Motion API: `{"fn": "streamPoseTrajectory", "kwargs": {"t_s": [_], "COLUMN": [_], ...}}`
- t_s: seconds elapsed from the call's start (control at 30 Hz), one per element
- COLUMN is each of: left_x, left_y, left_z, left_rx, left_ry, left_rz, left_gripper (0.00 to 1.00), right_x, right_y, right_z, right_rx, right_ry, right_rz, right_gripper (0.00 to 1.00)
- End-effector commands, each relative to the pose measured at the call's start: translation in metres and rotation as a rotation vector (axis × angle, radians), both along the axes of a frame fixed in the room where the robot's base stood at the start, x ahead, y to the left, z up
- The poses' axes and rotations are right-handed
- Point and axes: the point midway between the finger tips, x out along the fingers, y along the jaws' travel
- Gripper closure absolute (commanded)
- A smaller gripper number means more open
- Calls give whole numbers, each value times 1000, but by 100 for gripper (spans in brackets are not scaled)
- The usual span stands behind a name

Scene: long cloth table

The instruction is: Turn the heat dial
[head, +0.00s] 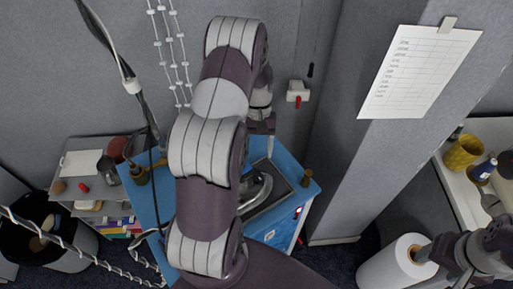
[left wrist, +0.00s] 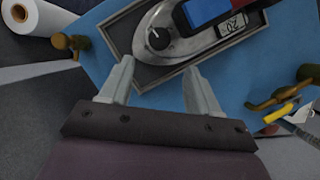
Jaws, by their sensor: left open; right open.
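An iron (left wrist: 175,35) lies in a grey-rimmed tray (left wrist: 195,70) on a blue board. Its round dark heat dial (left wrist: 158,38) has a white pointer mark, and a small display beside it reads 20. In the left wrist view my left gripper (left wrist: 158,67) is open and empty, its fingertips spread just short of the dial. In the head view the iron (head: 258,188) is partly hidden behind my left arm, the dial cannot be made out, and my left gripper (head: 262,125) shows only in part. My right gripper (head: 438,250) is at the lower right, near a paper roll.
The blue board (head: 146,200) carries brass-coloured fittings (head: 305,177) at its edges. A white paper roll (head: 390,268) stands at the lower right. A grey pillar with a pinned sheet (head: 420,70) rises right of the board. A dark bin (head: 40,235) and cords are at left.

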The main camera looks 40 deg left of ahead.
Motion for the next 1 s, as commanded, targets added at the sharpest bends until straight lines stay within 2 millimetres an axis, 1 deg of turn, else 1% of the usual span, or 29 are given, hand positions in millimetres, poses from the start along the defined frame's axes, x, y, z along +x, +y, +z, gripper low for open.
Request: {"fn": "streamPoseTrajectory", "kwargs": {"t_s": [0.23, 0.27, 0.3, 0.37, 0.4, 0.43, 0.47, 0.5, 0.57, 0.6, 0.63, 0.7, 0.8, 0.87, 0.97, 1.0], "left_x": [1, 4, 12, 27, 29, 28, 23, 14, 3, -3, -6, -12, -12, -12, -14, -15], "left_y": [-2, -6, -16, -41, -61, -76, -88, -97, -98, -94, -89, -80, -76, -75, -70, -68], "left_z": [-2, -5, -7, -5, -1, 4, 10, 20, 34, 42, 47, 49, 48, 43, 26, 17], "left_rx": [0, 2, 10, 36, 63, 81, 96, 107, 107, 98, 86, 44, 5, -7, -9, -8], "left_ry": [0, -5, -27, -76, -109, -136, -157, -170, -150, -123, -98, -39, -10, -7, -8, -8], "left_rz": [-7, -20, -56, -157, -292, -450, -645, -915, -1240, -1410, -1510, -1683, -1803, -1824, -1825, -1823], "left_gripper": [38, 38, 38, 38, 38, 38, 38, 38, 38, 38, 38, 38, 38, 38, 38, 38], "right_x": [0, 0, 0, 0, 0, -1, -1, -1, -1, -1, -1, 0, 0, 0, -1, -1], "right_y": [0, 0, 0, 0, 0, 0, -1, -1, -1, -1, -1, -1, -1, -1, -1, -1], "right_z": [-3, -7, -17, -40, -57, -71, -83, -92, -94, -93, -90, -86, -87, -92, -108, -117], "right_rx": [0, 0, 0, 0, 0, 0, 0, 0, 0, 0, 0, 0, 0, 0, 0, 0], "right_ry": [0, 0, 0, 0, 0, 0, 1, 2, 1, 1, 0, -1, -1, -1, -1, -1], "right_rz": [0, 0, 0, 0, 0, 0, 0, 0, 0, 0, 0, 0, 0, 0, 0, 0], "right_gripper": [35, 35, 35, 35, 35, 35, 35, 35, 35, 35, 35, 35, 35, 35, 35, 35]}}
